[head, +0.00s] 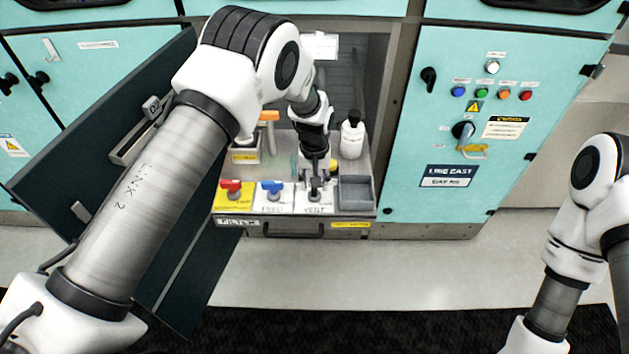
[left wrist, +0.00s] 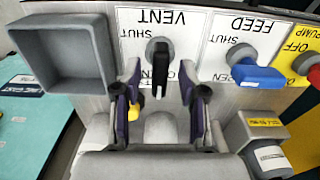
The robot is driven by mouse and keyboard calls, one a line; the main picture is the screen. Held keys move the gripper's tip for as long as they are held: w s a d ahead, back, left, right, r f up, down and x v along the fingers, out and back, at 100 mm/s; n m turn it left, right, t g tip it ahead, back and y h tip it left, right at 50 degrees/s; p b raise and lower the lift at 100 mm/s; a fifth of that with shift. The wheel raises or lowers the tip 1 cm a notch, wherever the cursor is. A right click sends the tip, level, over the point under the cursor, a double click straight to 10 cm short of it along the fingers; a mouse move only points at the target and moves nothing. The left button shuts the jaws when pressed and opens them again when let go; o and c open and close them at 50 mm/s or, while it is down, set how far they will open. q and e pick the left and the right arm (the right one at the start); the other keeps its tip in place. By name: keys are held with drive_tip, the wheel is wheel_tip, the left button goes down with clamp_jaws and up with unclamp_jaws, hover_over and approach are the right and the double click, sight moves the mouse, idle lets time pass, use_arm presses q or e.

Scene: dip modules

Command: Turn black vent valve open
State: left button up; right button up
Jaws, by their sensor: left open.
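The black vent valve (left wrist: 159,62) sits on the white VENT label plate. Its lever points toward the bottom of the left wrist view, between my fingers. In the head view the valve (head: 315,196) is partly hidden under my left gripper (head: 316,180). My left gripper (left wrist: 160,92) is open, with one finger on each side of the lever. Gaps show between the fingers and the lever. The word SHUT is readable beside the valve; the other marking is mostly covered by a finger. My right arm is at the right of the head view, its gripper out of frame.
The blue FEED valve (head: 272,187) and red PUMP valve (head: 231,187) stand left of the vent valve in the head view. A grey tray (head: 356,194) is close on its right. A white bottle (head: 352,135) and yellow-labelled box (head: 245,154) stand behind.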

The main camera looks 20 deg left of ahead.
use_arm(q)
wheel_tip(320, 180, up, 12)
idle(0.3)
drive_tip(key=s+a+f+g, duration=0.2)
drive_tip(key=s+f, duration=0.6)
drive_tip(key=s+a+f+g, duration=0.2)
drive_tip(key=s+f, duration=0.7)
drive_tip(key=s+a+f+m+t, duration=0.1)
drive_tip(key=s+f+t, duration=0.1)
drive_tip(key=s, duration=0.7)
drive_tip(key=s+a+f+m+t, duration=0.2)
drive_tip(key=s, duration=0.7)
drive_tip(key=shift+s+a+f, duration=0.15)
drive_tip(key=shift+a+f, duration=0.05)
